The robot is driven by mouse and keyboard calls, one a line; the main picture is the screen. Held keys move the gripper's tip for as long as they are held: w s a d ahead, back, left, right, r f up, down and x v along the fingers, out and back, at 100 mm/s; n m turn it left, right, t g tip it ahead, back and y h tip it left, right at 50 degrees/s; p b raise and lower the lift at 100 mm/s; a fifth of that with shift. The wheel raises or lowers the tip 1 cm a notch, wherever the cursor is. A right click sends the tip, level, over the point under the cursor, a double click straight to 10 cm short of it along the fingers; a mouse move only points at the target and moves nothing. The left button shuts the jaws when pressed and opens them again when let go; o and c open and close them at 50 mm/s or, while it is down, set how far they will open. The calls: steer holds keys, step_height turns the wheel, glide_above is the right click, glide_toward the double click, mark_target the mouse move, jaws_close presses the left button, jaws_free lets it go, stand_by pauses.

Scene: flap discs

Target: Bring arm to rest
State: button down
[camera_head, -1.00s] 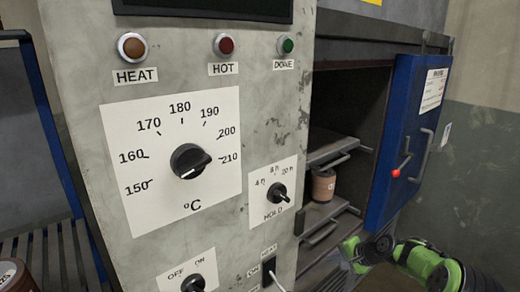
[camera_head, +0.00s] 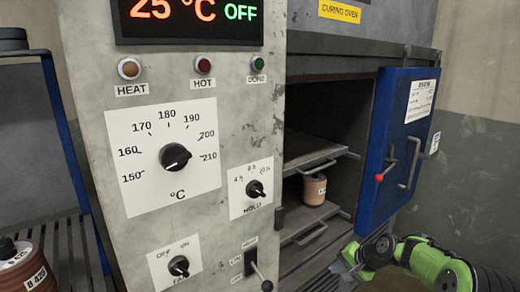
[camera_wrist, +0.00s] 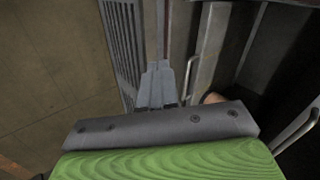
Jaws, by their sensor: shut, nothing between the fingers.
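My gripper (camera_head: 345,270) is at the lower right of the head view, low in front of the open oven, at the end of my green arm. In the wrist view my gripper (camera_wrist: 158,98) points down past shelf edges, with its fingers together and nothing between them. A brown cylindrical stack (camera_head: 314,189) with a label stands on a shelf inside the oven, behind and above my gripper. A small brown part of something round (camera_wrist: 213,98) shows beside the gripper in the wrist view.
The blue oven door (camera_head: 398,150) stands open at right, close to my arm. The control panel (camera_head: 255,225) has knobs and a display (camera_head: 187,12) reading 25 °C OFF. Another labelled brown stack (camera_head: 25,268) is on a slatted rack (camera_head: 72,240) at left.

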steer(key=s+a+r+n+g+h+p, duration=0.1)
steer(key=s+a+r+n+h+p, duration=0.2)
steer(key=s+r, duration=0.5)
steer(key=s+a+r+n+h+p, duration=0.15)
steer(key=s+a+r, duration=0.25)
steer(key=s+r, duration=0.45)
steer(key=s+r+n+p, duration=0.1)
steer(key=s+r+n, duration=0.1)
steer(key=s, duration=0.8)
steer(key=s+r+n+p, duration=0.1)
steer(key=s+r, duration=0.1)
steer(key=s, duration=0.9)
steer(key=shift+s+a+r+n, duration=0.15)
steer(key=shift+a+r+n, duration=0.05)
steer(key=shift+a+n, duration=0.15)
steer(key=shift+h, duration=0.25)
